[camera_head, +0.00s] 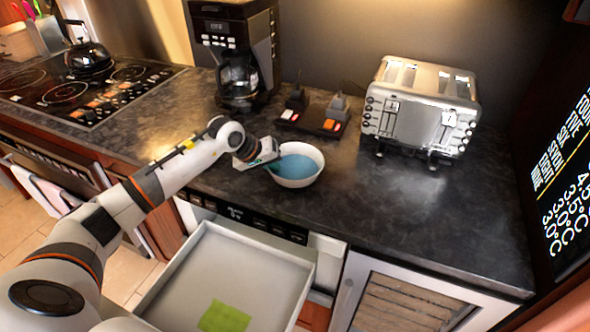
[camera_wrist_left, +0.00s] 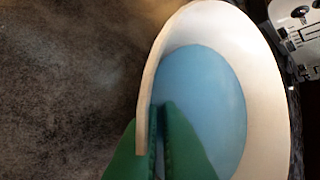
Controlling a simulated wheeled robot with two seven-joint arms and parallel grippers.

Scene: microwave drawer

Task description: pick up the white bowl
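The white bowl (camera_head: 308,179), with a light blue inside, is upright at the front of the dark counter, to the right of my left gripper. My left gripper (camera_head: 268,160) is at the bowl's left rim. In the left wrist view, its green fingertips (camera_wrist_left: 158,135) are close together on either side of the bowl's wall, one outside and one inside. The bowl (camera_wrist_left: 262,90) fills the right of that view. The gripper looks shut on the rim. I cannot tell any gap under the bowl. My right gripper is not in view.
A silver toaster (camera_head: 420,106) stands at the back right, and a coffee maker (camera_head: 238,60) behind the bowl. A small dark stand (camera_head: 322,122) lies between them. An open drawer (camera_head: 172,277) with a green cloth (camera_head: 225,317) is below. The counter right of the bowl is clear.

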